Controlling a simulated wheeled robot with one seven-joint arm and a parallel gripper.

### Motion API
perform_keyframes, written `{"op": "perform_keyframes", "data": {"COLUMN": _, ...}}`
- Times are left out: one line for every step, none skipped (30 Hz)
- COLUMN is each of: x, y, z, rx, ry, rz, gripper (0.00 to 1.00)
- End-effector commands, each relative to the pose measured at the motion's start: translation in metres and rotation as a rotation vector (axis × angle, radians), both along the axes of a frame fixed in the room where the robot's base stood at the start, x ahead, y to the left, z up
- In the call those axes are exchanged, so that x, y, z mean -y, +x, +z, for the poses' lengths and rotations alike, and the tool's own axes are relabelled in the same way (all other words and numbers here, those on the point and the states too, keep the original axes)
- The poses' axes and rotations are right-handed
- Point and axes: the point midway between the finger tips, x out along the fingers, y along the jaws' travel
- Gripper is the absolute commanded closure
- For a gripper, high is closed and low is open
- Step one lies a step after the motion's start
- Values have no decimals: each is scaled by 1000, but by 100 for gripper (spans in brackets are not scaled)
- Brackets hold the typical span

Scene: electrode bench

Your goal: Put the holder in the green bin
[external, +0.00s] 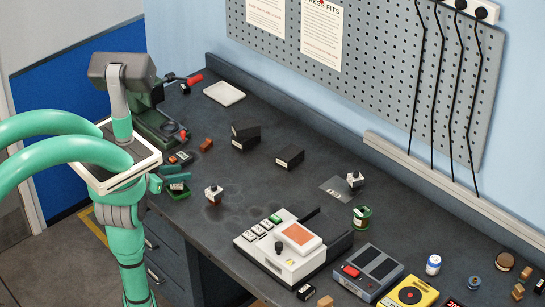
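I cannot tell for certain which thing is the holder. Two small white blocks with dark knobs stand on the dark bench: one white block (213,194) at the left middle, and another white block (355,179) farther right on a grey plate. A small round green container (361,216) with a pale label stands just in front of the second block; I cannot tell if it is the green bin. Small dark-green pieces (177,187) lie at the bench's left edge, partly beside my body. My gripper is not visible; only my green arm links and column show at the left.
A white device (282,263) with buttons and an orange panel stands at the front middle. Blue-grey (368,271) and yellow (408,294) boxes are to its right. Two black boxes (290,156) and a white tray (224,93) lie farther back. The bench left of centre is mostly clear.

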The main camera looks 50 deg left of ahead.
Motion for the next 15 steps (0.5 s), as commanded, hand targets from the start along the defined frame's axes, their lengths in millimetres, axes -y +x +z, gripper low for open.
{"op": "perform_keyframes", "data": {"x": -1, "y": -10, "z": 4, "rx": 1, "ry": 2, "rz": 5, "gripper": 66}}
{"op": "perform_keyframes", "data": {"x": -1, "y": -16, "z": 7, "rx": 1, "ry": 1, "rz": 4, "gripper": 66}}
{"op": "perform_keyframes", "data": {"x": -1, "y": -24, "z": 9, "rx": 0, "ry": 1, "rz": 5, "gripper": 66}}
{"op": "perform_keyframes", "data": {"x": -1, "y": -30, "z": 12, "rx": 0, "ry": 1, "rz": 4, "gripper": 66}}
{"op": "perform_keyframes", "data": {"x": -1, "y": -35, "z": 14, "rx": 0, "ry": 2, "rz": 5, "gripper": 66}}
{"op": "perform_keyframes", "data": {"x": -1, "y": -42, "z": 17, "rx": 1, "ry": 1, "rz": 4, "gripper": 66}}
{"op": "perform_keyframes", "data": {"x": -1, "y": -47, "z": 18, "rx": 0, "ry": 1, "rz": 4, "gripper": 66}}
{"op": "perform_keyframes", "data": {"x": -1, "y": -52, "z": 20, "rx": 0, "ry": 1, "rz": 5, "gripper": 66}}
{"op": "perform_keyframes", "data": {"x": -1, "y": -57, "z": 23, "rx": 0, "ry": 1, "rz": 3, "gripper": 66}}
{"op": "perform_keyframes", "data": {"x": -1, "y": -61, "z": 24, "rx": 0, "ry": 1, "rz": 3, "gripper": 66}}
{"op": "perform_keyframes", "data": {"x": -1, "y": -65, "z": 26, "rx": 1, "ry": 1, "rz": 3, "gripper": 66}}
{"op": "perform_keyframes", "data": {"x": -1, "y": -69, "z": 27, "rx": 0, "ry": 0, "rz": 3, "gripper": 66}}
{"op": "perform_keyframes", "data": {"x": -1, "y": -71, "z": 28, "rx": 0, "ry": 0, "rz": 3, "gripper": 66}}
{"op": "perform_keyframes", "data": {"x": -1, "y": -74, "z": 29, "rx": 0, "ry": 1, "rz": 2, "gripper": 66}}
{"op": "perform_keyframes", "data": {"x": 0, "y": -76, "z": 30, "rx": 1, "ry": 0, "rz": 1, "gripper": 66}}
